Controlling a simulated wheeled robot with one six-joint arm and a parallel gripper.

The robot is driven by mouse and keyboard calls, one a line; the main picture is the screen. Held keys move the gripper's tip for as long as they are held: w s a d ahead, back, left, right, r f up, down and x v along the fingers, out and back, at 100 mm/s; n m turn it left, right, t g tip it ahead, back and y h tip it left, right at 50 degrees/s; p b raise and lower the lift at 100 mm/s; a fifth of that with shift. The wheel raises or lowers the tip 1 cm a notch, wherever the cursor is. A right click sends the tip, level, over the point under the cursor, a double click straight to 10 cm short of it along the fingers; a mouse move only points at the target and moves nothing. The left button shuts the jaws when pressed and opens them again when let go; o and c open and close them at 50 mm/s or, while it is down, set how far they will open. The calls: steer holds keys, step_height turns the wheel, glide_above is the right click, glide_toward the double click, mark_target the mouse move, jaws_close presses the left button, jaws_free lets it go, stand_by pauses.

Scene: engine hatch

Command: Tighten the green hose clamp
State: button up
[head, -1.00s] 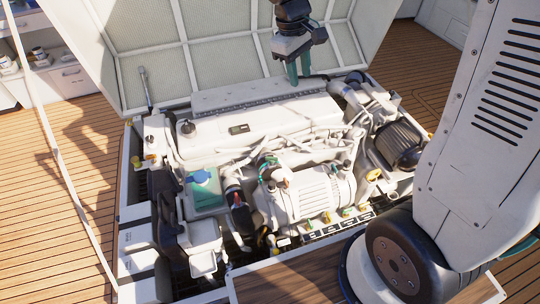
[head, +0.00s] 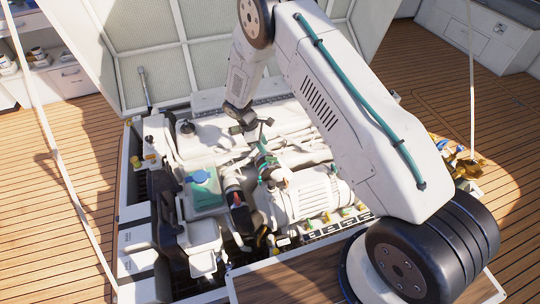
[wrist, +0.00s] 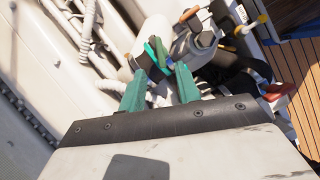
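The green hose clamp (wrist: 163,48) shows as a green piece around a dark hose stub in the wrist view, just beyond my fingertips. In the head view, small green parts (head: 267,167) show by the black hose at the engine's middle, but they are too small to tell apart. My gripper (wrist: 160,76) has two teal fingers spread apart with nothing between them. In the head view my gripper (head: 264,132) hangs over the engine, a little above and behind those green parts. Contact with the clamp does not show.
A teal-tinted tank with a blue cap (head: 199,177) stands left of the black hose. A ribbed white unit (head: 310,195) lies to the right. White pipes (wrist: 95,30) run close to my fingers in the wrist view. The raised hatch lid (head: 155,45) stands behind the engine.

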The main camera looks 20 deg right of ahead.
mark_target(271, 157)
steer(key=x, duration=0.7)
steer(key=shift+d+f, duration=0.1)
steer(key=shift+d, duration=0.05)
steer(key=shift+c, duration=0.3)
jaws_close()
